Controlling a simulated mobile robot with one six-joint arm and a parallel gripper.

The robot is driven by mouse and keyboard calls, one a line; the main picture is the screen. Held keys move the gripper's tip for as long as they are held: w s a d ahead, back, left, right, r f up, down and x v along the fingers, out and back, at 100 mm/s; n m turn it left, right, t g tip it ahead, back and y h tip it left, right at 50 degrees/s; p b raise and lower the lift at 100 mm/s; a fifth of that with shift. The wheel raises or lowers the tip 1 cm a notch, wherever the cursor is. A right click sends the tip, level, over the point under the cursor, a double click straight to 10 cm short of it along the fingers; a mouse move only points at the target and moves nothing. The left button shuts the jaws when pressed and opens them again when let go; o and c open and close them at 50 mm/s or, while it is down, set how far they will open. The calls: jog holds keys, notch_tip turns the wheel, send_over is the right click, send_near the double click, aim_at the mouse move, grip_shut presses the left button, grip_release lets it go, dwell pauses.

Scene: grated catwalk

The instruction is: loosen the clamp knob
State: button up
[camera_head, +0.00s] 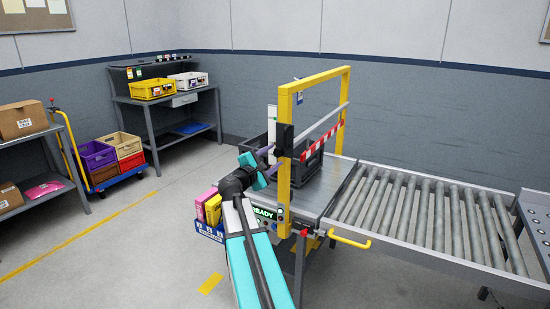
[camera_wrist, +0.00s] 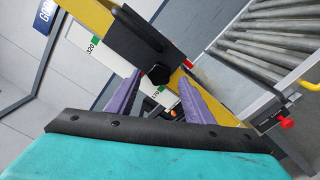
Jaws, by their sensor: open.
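The black clamp knob (camera_wrist: 158,75) shows in the wrist view at the lower edge of a black clamp block (camera_wrist: 140,42). The block sits on the yellow post; in the head view the block (camera_head: 284,139) is on the near post of the yellow frame. My gripper (camera_wrist: 160,77) is open, its two purple fingers on either side of the knob in the picture. I cannot tell whether they touch it or how deep they reach. In the head view my gripper (camera_head: 268,154) is just left of the post, and the knob cannot be made out.
A white scale (camera_wrist: 88,55) with green marks is beside the clamp. The yellow frame (camera_head: 318,78) stands over the conveyor, with a red-white bar (camera_head: 325,137) and a dark crate (camera_head: 310,166) inside. A roller conveyor (camera_head: 430,218) extends right.

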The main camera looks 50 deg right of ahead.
jog(key=b+v, duration=0.1)
jog(key=v, duration=1)
jog(key=shift+s+a, duration=0.15)
jog(key=shift+f, duration=0.1)
jog(key=a+f+m+g+y, duration=0.15)
jog(key=a+f, duration=0.25)
jog(key=f, duration=0.7)
jog(key=a+f+y, duration=0.3)
jog(key=a+f, duration=0.1)
jog(key=f, duration=0.7)
jog(key=a+f+m+y, duration=0.1)
jog(key=a+f+y, duration=0.25)
jog(key=f, duration=0.75)
jog(key=s+a+f+m+g+y, duration=0.1)
jog(key=s+a+f+y, duration=0.1)
jog(key=s+a+f, duration=0.5)
jog(key=s+a+f+m+g+y, duration=0.15)
jog(key=a+f, duration=0.35)
jog(key=f, duration=0.6)
jog(key=s+a+f+m+g+y, duration=0.2)
jog(key=s+a+f+g+y, duration=0.1)
jog(key=s+a+f, duration=0.5)
jog(key=s+a+f+m+g+y, duration=0.2)
jog(key=s+a+f+y, duration=0.1)
jog(key=s+a+f, duration=0.5)
jog(key=s+a, duration=0.3)
jog(key=s, duration=0.4)
jog(key=shift+a+f+g, duration=0.2)
jog(key=shift+a+g, duration=0.15)
jog(key=shift+g, duration=0.05)
